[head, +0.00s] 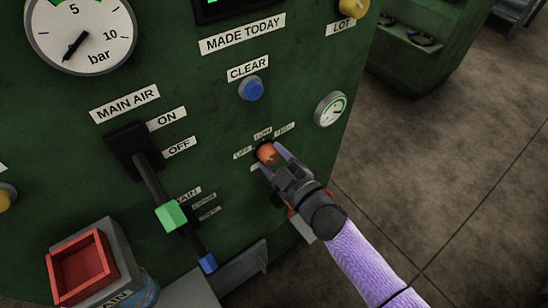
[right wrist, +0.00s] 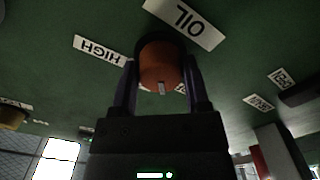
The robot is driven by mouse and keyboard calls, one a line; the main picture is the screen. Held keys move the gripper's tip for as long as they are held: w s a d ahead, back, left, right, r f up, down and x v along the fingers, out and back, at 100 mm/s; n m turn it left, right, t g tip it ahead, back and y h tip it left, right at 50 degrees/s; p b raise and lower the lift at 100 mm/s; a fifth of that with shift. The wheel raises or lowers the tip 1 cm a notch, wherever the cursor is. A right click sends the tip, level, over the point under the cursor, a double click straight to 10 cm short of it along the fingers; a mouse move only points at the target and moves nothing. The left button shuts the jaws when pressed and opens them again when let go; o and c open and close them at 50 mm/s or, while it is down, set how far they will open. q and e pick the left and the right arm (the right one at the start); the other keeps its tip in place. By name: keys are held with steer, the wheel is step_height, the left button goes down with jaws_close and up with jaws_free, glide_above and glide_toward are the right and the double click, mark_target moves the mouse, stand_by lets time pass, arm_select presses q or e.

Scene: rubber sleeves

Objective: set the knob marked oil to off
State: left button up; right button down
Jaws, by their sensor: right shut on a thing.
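My right gripper (head: 273,157) is shut on this knob, one finger on each side. In the right wrist view the knob (right wrist: 160,65) lies between the fingers, with the OIL plate (right wrist: 185,20) upside down above it and HIGH (right wrist: 100,50) to its left. The knob's pale mark is at its lower edge there, away from OIL. My gripper hides the plate on that side. My left gripper is not seen.
Left of the knob are the MAIN AIR lever with a green grip (head: 171,215) and a smaller blue-tipped lever (head: 207,263). A blue CLEAR button (head: 251,88) is above, and a small gauge (head: 331,108) is at upper right. Open floor (head: 450,170) lies right.

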steer(key=shift+n, duration=0.8)
steer(key=c, duration=1.3)
jaws_free()
steer(key=shift+c, duration=0.2)
jaws_close()
steer(key=o, duration=1.3)
jaws_free()
steer(key=shift+c, duration=0.2)
steer(key=p+v, duration=0.1)
steer(key=v, duration=0.9)
steer(key=shift+p, duration=0.4)
